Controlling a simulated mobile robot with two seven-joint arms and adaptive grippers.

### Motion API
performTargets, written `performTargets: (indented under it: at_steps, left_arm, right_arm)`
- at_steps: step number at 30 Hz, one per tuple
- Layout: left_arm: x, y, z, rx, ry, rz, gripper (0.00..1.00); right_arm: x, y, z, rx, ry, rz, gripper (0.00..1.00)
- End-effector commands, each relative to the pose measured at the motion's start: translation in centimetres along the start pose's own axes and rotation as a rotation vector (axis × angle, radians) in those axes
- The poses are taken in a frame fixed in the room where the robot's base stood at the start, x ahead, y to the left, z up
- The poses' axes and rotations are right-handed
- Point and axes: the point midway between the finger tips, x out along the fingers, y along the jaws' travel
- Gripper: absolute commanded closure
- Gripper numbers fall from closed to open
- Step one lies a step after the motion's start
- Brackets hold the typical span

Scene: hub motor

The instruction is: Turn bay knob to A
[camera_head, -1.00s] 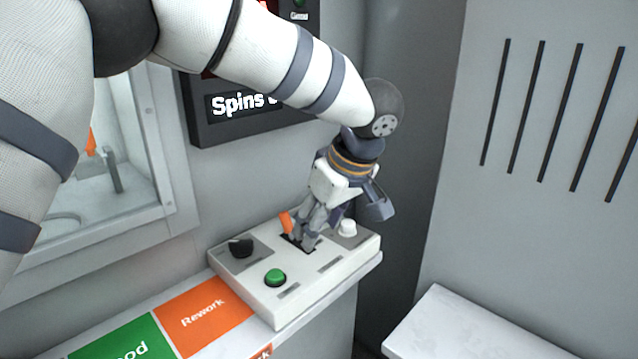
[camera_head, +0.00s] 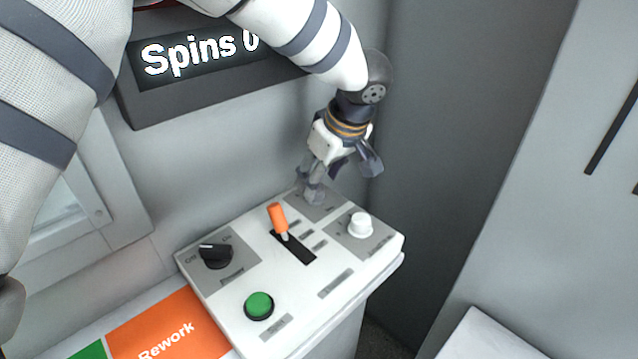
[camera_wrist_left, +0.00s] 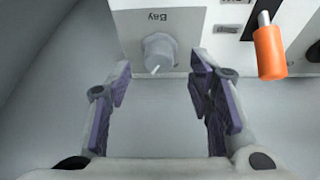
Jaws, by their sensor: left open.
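In the left wrist view the knob lies ahead, between the lines of the two fingers, apart from both. My right gripper is not in view.
An orange-handled lever (camera_head: 278,217) stands in a slot left of the knob, close to my left gripper. A black rotary knob (camera_head: 215,254) and a green button (camera_head: 259,304) are further left and front. A wall lies behind the panel, with a display (camera_head: 200,50) above.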

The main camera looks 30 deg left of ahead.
Motion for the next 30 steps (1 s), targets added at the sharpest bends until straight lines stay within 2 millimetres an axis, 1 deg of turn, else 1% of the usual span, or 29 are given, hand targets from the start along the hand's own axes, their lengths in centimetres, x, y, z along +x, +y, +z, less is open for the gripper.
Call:
performTargets:
  at_steps: [1,3,6,14,15,20,21,30]
  left_arm:
    - [1.1,0.0,0.1,0.002,0.000,-0.003,0.52]
    - [2.2,0.0,0.1,0.001,0.000,-0.002,0.52]
    - [3.0,0.0,0.0,0.001,0.001,0.000,0.52]
    - [3.3,0.1,-0.1,0.000,0.001,0.003,0.52]
    - [3.3,0.1,-0.1,0.000,0.001,0.003,0.55]
    - [3.3,0.1,-0.1,0.000,0.001,0.003,0.91]
    - [3.3,0.1,-0.1,0.000,0.001,0.003,1.00]
    - [3.3,0.1,-0.1,-0.023,0.001,-0.007,1.00]
  right_arm:
    - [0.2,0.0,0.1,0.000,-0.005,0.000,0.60]
    - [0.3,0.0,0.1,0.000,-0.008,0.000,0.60]
    - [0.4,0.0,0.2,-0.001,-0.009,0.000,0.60]
    - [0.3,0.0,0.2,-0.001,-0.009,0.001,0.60]
    - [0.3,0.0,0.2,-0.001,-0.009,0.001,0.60]
    - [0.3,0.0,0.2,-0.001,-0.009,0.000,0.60]
    - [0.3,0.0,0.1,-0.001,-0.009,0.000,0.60]
    - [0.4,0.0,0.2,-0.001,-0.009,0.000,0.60]
